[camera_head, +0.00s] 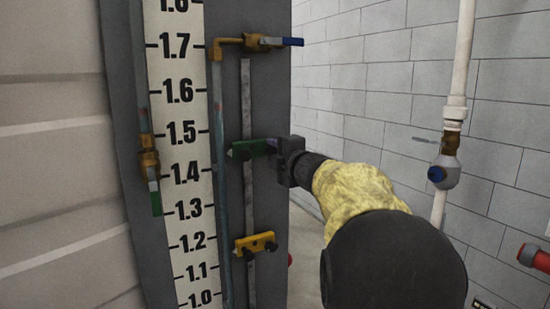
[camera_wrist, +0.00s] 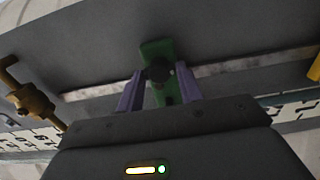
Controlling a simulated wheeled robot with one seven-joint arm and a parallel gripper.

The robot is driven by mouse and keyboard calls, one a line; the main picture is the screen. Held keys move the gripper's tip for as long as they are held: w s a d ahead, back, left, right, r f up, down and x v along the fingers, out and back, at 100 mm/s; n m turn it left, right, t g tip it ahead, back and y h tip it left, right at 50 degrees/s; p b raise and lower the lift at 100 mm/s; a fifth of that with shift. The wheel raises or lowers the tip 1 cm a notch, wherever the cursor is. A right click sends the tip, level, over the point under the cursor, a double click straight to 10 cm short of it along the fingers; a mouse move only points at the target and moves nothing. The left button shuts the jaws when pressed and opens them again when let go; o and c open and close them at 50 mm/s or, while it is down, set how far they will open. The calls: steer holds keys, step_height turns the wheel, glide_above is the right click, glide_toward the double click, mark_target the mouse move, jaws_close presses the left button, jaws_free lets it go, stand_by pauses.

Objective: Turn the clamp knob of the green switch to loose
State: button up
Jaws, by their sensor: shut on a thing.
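The green switch (camera_head: 243,151) is a small green block on the vertical metal rail beside the height scale, near the 1.5 mark. My gripper (camera_head: 272,147) reaches it from the right and covers its right end. In the wrist view, the green switch (camera_wrist: 155,52) shows between the two fingers of my gripper (camera_wrist: 159,84). Its dark round clamp knob (camera_wrist: 159,70) faces the wrist camera, and the fingers are shut on it from both sides. The knob is hidden behind the gripper in the head view. Its tightness cannot be seen.
A yellow switch (camera_head: 256,243) with dark knobs sits lower on the same rail (camera_head: 248,200). A brass valve with a blue handle (camera_head: 285,42) is above. A brass valve with a green handle (camera_head: 155,195) is left of the scale (camera_head: 180,120). A white pipe (camera_head: 461,60) stands right.

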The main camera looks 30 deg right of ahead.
stand_by(0.3)
steer(key=o, duration=1)
steer(key=s, duration=0.5)
steer(key=s+b, duration=0.1)
steer(key=s, duration=0.5)
steer(key=s+b, duration=0.1)
steer(key=s, duration=0.5)
steer(key=shift+s+d, duration=0.2)
steer(key=shift+d, duration=0.05)
